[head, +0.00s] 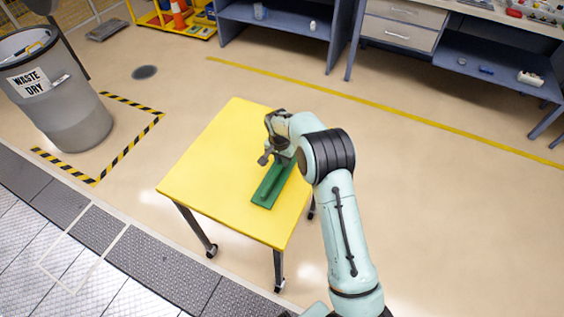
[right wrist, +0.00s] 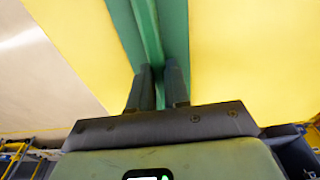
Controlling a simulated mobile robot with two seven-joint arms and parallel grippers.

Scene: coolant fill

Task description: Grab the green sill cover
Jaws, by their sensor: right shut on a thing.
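The green sill cover (head: 271,185) is a long flat green strip with a raised rib along its middle. It lies on the yellow top of a small wheeled table (head: 220,150), near the table's right side. My right gripper (head: 279,158) is over the far part of the cover. In the right wrist view its two fingers (right wrist: 160,88) are shut on the raised rib of the sill cover (right wrist: 150,30), one finger on each side. The cover looks flat on the table top; I cannot tell whether it is lifted at all. My left gripper is not in view.
A grey waste bin (head: 75,115) stands at the left inside black-and-yellow floor tape. Blue-framed workbenches (head: 490,75) line the back. The floor around the table is clear, with a yellow line (head: 400,110) behind it.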

